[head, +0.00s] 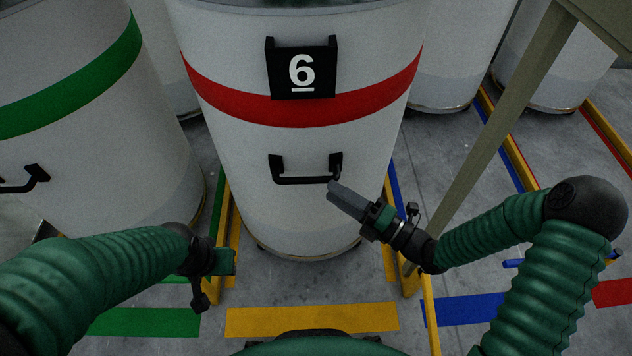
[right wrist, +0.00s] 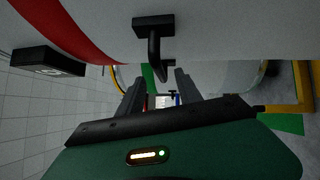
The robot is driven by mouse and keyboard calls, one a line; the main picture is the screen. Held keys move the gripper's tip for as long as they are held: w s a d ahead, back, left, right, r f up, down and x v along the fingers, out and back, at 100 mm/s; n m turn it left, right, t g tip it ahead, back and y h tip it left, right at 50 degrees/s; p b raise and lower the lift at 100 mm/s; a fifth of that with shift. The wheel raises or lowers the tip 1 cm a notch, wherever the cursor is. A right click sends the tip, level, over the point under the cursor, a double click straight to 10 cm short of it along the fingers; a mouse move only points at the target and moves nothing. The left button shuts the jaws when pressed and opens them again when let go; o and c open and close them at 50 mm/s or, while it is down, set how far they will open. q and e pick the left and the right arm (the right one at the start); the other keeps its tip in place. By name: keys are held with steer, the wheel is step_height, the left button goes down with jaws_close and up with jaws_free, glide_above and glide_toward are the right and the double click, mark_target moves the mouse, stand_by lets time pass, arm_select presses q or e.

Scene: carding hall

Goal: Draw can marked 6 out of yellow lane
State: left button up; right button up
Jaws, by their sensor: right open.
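The can marked 6 (head: 300,225) is a tall white drum with a red band, a black number plate (head: 302,73) and a black bar handle (head: 300,181). It stands upright between the rails of the yellow lane (head: 312,319). My right gripper (head: 338,192) is open, its fingertips close to the handle's right end. In the right wrist view the handle (right wrist: 154,45) shows just beyond the two parted fingers (right wrist: 158,85); nothing is gripped, and I cannot tell whether they touch it. My left gripper (head: 212,268) hangs low at the left, apart from the can; its fingers are unclear.
A green-banded can (head: 85,150) stands close at the left, above a green floor mark (head: 145,322). More white cans (head: 455,60) stand behind. A slanting post (head: 490,135) and a blue mark (head: 465,310) are at the right. Floor in front of can 6 is clear.

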mark_target(315, 181)
steer(key=b+x, duration=0.1)
steer(key=x, duration=0.5)
steer(key=shift+w+a, duration=0.1)
steer(key=shift+a, duration=0.05)
jaws_close()
steer(key=shift+f, duration=0.15)
stand_by(1.0)
